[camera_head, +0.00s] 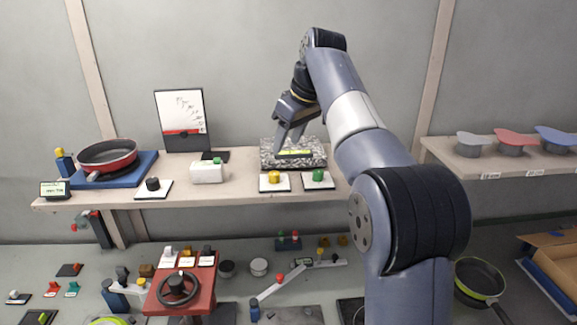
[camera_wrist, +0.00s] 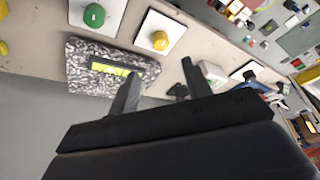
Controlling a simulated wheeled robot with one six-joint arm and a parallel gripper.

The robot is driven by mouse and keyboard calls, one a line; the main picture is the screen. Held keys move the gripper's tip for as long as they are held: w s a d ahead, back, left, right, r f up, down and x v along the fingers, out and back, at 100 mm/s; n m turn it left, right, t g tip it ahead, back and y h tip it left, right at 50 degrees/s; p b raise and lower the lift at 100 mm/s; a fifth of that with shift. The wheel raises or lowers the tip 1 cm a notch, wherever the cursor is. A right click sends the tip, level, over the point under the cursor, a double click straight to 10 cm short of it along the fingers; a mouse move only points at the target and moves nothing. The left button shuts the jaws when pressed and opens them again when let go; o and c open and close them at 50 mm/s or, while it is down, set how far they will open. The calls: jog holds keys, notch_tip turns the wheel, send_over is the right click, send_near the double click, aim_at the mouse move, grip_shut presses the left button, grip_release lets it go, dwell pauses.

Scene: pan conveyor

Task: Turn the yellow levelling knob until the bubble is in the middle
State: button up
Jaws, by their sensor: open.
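The yellow knob (camera_head: 274,177) stands on a white plate at the front of the upper shelf; it also shows in the wrist view (camera_wrist: 160,40). Behind it is a speckled stone block (camera_head: 311,160) with a yellow-green level vial (camera_head: 295,153). The block and vial also show in the wrist view (camera_wrist: 110,68); the bubble is too small to place. My gripper (camera_head: 288,148) is open and empty, above the left part of the block, behind and above the yellow knob. In the wrist view its two fingers (camera_wrist: 155,85) point toward the shelf, and nothing is between them.
A green knob (camera_head: 318,175) on its own white plate stands close to the right of the yellow one. A white box with a green button (camera_head: 207,172) and a black knob (camera_head: 153,184) are to the left. A red pan (camera_head: 107,155) sits further left.

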aim_at(274, 173)
jog(key=x, duration=1)
jog(key=shift+a+f, duration=0.15)
jog(key=c, duration=1)
jog(key=shift+m+t+h+p, duration=0.5)
jog(key=shift+m+p, duration=0.1)
jog(key=shift+m, duration=1)
jog(key=o, duration=1)
